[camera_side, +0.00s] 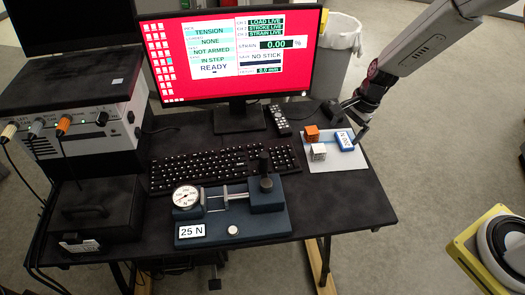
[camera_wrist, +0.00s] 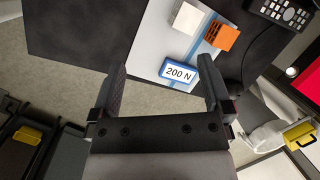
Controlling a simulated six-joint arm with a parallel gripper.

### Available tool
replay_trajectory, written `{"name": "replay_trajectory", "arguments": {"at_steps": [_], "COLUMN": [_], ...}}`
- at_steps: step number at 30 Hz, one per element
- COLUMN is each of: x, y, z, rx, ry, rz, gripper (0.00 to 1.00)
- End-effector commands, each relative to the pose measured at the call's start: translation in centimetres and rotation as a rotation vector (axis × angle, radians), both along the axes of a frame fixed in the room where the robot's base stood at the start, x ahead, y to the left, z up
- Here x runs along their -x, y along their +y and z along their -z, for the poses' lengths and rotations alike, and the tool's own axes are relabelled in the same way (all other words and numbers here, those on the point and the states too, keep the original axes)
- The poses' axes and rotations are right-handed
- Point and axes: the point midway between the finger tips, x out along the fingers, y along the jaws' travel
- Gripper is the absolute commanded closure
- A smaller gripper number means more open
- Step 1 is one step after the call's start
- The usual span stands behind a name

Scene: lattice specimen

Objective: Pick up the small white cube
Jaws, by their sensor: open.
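The small white cube (camera_side: 318,152) sits on a light grey plate (camera_side: 322,166) at the right end of the dark table. In the wrist view the white cube (camera_wrist: 187,18) is near the top, beyond my fingertips. An orange lattice cube (camera_side: 312,134) stands beside it, and it also shows in the wrist view (camera_wrist: 221,34). A blue block labelled 200 N (camera_side: 346,140) lies on the same plate, nearer my gripper. My gripper (camera_side: 362,118) is open and empty, above the right edge of the plate. In the wrist view its two fingers (camera_wrist: 160,68) are spread wide.
A keyboard (camera_side: 222,168), a remote (camera_side: 279,120) and a blue gauge fixture (camera_side: 232,212) marked 25 N stand left of the plate. A monitor (camera_side: 228,55) rises behind. The table's right edge is close to the plate.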

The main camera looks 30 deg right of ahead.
Motion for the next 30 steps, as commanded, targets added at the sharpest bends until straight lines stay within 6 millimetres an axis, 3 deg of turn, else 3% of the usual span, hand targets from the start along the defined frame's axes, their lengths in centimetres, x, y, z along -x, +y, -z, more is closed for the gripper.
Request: {"name": "replay_trajectory", "arguments": {"at_steps": [6, 12, 23, 30], "x": [-3.1, -4.7, -5.1, -5.3], "y": [-0.2, -0.3, -0.2, 0.4], "z": [3.8, 5.9, 6.6, 8.2], "rx": [-0.114, -0.180, -0.197, -0.197], "ry": [0.089, 0.139, 0.152, 0.153], "rz": [0.317, 0.492, 0.537, 0.537], "gripper": [0.00, 0.00, 0.00, 0.00]}}
